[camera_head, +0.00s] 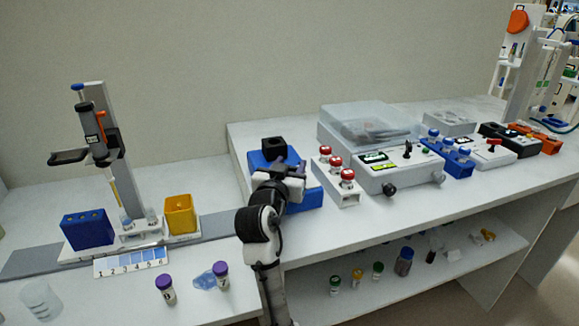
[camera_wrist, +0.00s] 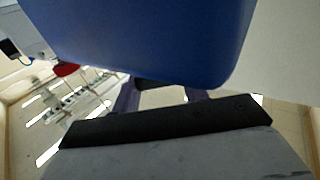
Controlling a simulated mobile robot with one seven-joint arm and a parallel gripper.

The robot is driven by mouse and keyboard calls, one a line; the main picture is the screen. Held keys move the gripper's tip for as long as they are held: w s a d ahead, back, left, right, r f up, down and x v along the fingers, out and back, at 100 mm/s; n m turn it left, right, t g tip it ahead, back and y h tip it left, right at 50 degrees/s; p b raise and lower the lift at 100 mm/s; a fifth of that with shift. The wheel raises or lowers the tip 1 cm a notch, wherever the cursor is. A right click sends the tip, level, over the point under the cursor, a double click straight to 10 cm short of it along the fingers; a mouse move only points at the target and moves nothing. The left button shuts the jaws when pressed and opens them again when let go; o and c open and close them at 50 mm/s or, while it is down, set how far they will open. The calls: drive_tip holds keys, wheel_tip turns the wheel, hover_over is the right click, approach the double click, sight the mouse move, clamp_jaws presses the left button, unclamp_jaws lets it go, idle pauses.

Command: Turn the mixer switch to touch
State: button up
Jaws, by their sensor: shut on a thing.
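The mixer (camera_head: 262,160) is a blue block with a black cup on top, standing on the white bench at the middle of the head view. Its blue body (camera_wrist: 150,35) fills the top of the wrist view. My gripper (camera_head: 291,170) is at the mixer's front, overlapping it in the head view. In the wrist view my gripper's purple fingers (camera_wrist: 161,90) reach to the blue body's edge, with a small dark part between them. The gripper is shut on this part, which appears to be the mixer switch. The switch's position and markings are hidden.
A white rack with red-capped vials (camera_head: 337,184) stands close to the mixer's right. A grey device with a clear lid (camera_head: 372,123) is beyond it. At left are a pipette stand (camera_head: 118,150), a yellow box (camera_head: 180,214) and purple-capped vials (camera_head: 221,275).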

drive_tip(key=m+g+h+b, duration=0.1)
drive_tip(key=h, duration=0.1)
drive_tip(key=m+g+h, duration=0.1)
drive_tip(key=m+h, duration=0.1)
drive_tip(key=shift+a+f+b, duration=0.1)
drive_tip(key=shift+f+b, duration=0.05)
drive_tip(key=shift+b, duration=0.2)
drive_tip(key=shift+m+g+h+b, duration=0.7)
drive_tip(key=shift+m+g+h, duration=0.55)
drive_tip(key=shift+h, duration=0.55)
drive_tip(key=o, duration=1)
drive_tip(key=shift+d, duration=0.2)
drive_tip(key=b+v, duration=0.2)
drive_tip(key=v, duration=1.2)
